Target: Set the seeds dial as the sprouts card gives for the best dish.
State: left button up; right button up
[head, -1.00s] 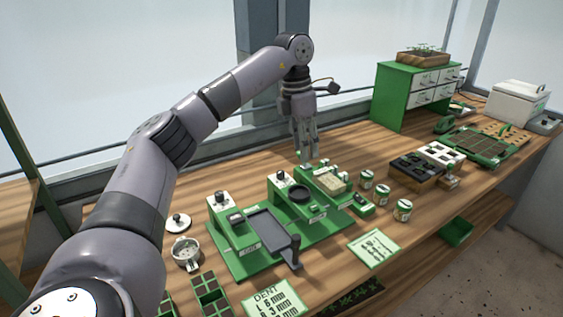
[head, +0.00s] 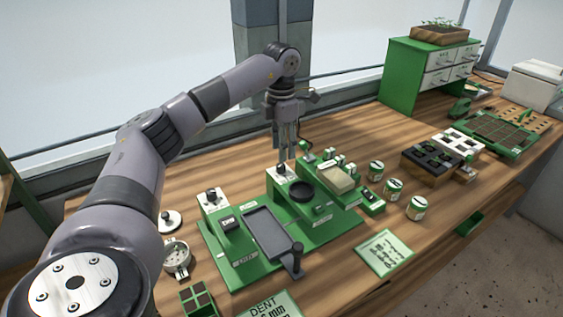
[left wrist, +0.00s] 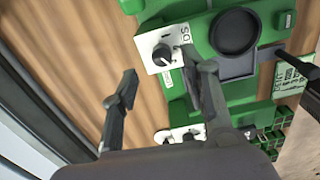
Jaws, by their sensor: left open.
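My left gripper (head: 286,160) is open and empty, pointing down just above a dial (head: 281,170) on the white-topped middle post of the green seeder. In the left wrist view this dial (left wrist: 163,53) is a black knob on a white plate with partly visible lettering starting with S, probably the seeds dial. The open fingers (left wrist: 160,70) are short of the knob and not around it. A green-edged card (head: 385,252) lies in front of the seeder; its writing is too small to read. A "DENT" card (head: 268,306) is cut off at the bottom edge. My right gripper is not in view.
Another dial (head: 211,194) tops the left post. A grey tray (head: 266,232) with a handle sits on the seeder. Several jars (head: 394,188) stand to the right. A dark tray (head: 430,160), a white tray and a green drawer cabinet (head: 430,70) are farther right.

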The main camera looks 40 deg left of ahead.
aim_at(281, 164)
pick_arm(q)
notch_tip(281, 164, down, 4)
jog(key=shift+s+d+f, duration=0.1)
jog(key=shift+f+p, duration=0.3)
jog(key=shift+f, duration=0.3)
jog(key=c, duration=0.6)
grip_shut()
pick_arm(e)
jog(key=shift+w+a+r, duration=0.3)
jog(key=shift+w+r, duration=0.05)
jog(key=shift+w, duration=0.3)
